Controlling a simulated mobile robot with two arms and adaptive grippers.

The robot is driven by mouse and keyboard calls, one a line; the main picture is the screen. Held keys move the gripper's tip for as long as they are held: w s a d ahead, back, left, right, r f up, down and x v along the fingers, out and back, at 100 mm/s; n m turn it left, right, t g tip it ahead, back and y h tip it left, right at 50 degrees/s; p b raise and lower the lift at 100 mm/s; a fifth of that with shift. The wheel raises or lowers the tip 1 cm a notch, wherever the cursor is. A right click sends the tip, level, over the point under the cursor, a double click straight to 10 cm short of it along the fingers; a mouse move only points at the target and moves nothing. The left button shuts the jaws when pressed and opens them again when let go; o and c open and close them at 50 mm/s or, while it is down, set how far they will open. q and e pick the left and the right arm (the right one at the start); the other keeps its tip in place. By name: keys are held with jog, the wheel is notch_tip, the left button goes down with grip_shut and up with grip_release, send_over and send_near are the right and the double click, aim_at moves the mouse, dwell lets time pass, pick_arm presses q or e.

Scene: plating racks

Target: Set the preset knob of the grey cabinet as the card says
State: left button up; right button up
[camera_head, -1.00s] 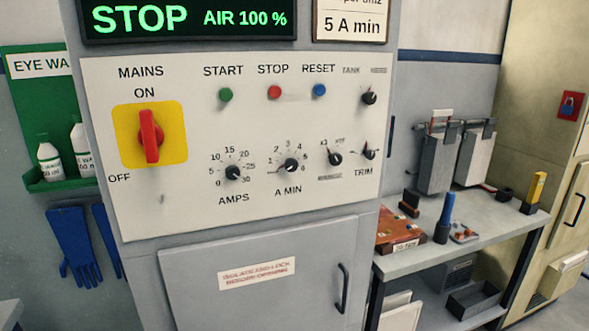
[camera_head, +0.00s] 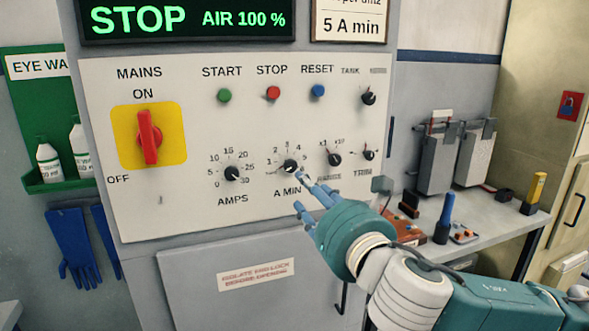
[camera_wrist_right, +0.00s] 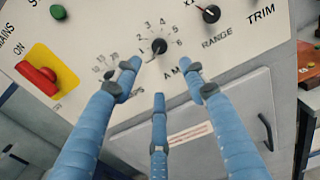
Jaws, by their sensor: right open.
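The grey cabinet (camera_head: 110,226) carries a white control panel. Its A MIN knob (camera_head: 290,166), black with a scale from 0 to 6, also shows in the wrist view (camera_wrist_right: 159,46); there its mark seems to point down-left, near 0. The card (camera_head: 350,27) above the panel reads "5 A min", with its upper line cut off. My right gripper (camera_head: 312,196) has blue fingers, open and empty, just below and right of the A MIN knob. In the wrist view the spread fingertips (camera_wrist_right: 162,78) are below the knob, with no clear contact. My left gripper is out of view.
The AMPS knob (camera_head: 232,174) is left of A MIN; the range knob (camera_head: 334,159) and trim knob (camera_head: 369,154) are right. The red mains switch (camera_head: 149,137) and START, STOP and RESET buttons share the panel. A bench (camera_head: 500,222) stands right.

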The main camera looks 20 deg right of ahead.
aim_at(292, 166)
jog(key=shift+n, duration=0.3)
jog(key=w+p, duration=0.1)
jog(key=w, duration=0.6)
jog(key=w+r+p, duration=0.1)
jog(key=w, duration=0.3)
jog(key=shift+p, duration=0.35)
